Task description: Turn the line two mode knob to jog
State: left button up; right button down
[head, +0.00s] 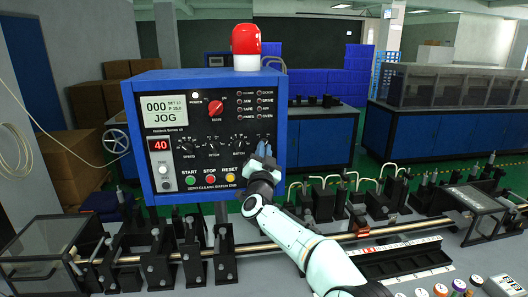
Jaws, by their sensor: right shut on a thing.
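A blue control box (129,110) with a dark front panel stands left of centre. Its screen (164,110) reads "000" and "JOG". A red knob (216,107) sits at the panel's upper middle, and black knobs (212,148) form a row below it. The small labels are too blurred for me to tell which is the line two mode knob. My right gripper (264,150) is at the right end of this row, against the panel. It is shut on a knob there, which the fingers mostly hide. My left gripper is not in view.
Green, red and yellow buttons (230,179) line the panel's bottom. A red beacon (246,40) tops the box. A long metal rod (250,247) and several black fixtures run across the bench below. A clear-sided case (50,250) stands at front left.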

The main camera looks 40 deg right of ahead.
jog(key=shift+s+r, duration=0.1)
jog(key=shift+r, duration=0.3)
jog(key=c, duration=1.4)
grip_release()
jog(key=shift+o, duration=1.4)
jog(key=shift+f, duration=0.1)
jog(key=shift+w+f, duration=0.15)
jog(key=shift+w, duration=0.05)
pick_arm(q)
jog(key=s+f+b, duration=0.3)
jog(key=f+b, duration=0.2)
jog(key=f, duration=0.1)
pick_arm(e)
jog(key=v, duration=1.3)
jog(key=shift+s, duration=0.25)
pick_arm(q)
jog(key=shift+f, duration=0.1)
pick_arm(e)
jog(key=shift+w+f, duration=0.1)
